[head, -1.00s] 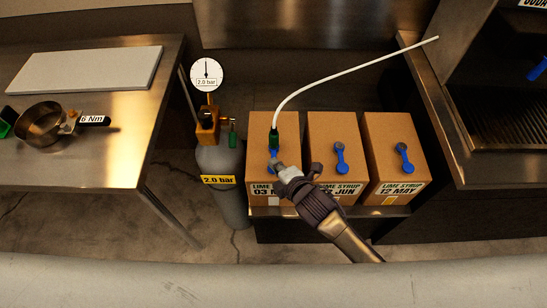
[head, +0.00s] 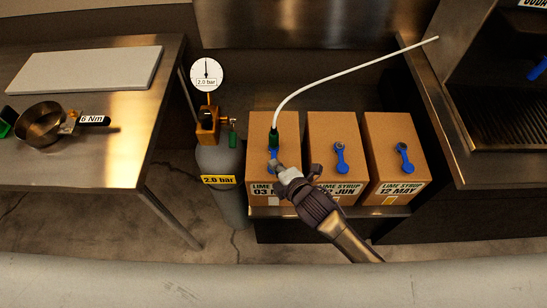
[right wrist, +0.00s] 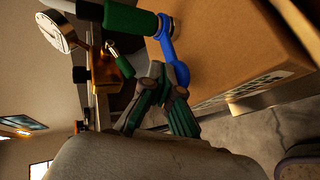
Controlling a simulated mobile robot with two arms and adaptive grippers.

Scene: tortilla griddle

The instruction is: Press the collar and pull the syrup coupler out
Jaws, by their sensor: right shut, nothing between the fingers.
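The green syrup coupler (head: 274,136) sits on the blue fitting (head: 272,153) of the left box of lime syrup (head: 259,125), marked 03 with the month hidden. A white hose (head: 340,75) runs from its top. In the right wrist view the coupler (right wrist: 125,20) meets the blue fitting (right wrist: 164,38) at the box face; the collar is hard to make out. My right gripper (head: 279,167) is shut and empty, just in front of the blue fitting. In the wrist view its fingertips (right wrist: 166,76) are close beside the fitting's lower end; contact cannot be told. My left gripper is not in view.
Two more syrup boxes, a middle one (head: 333,127) and a 12 MAY one (head: 395,130), stand close on the right. A gas cylinder (head: 222,165) with a gauge (head: 206,74) stands left. A steel table (head: 120,165) is farther left.

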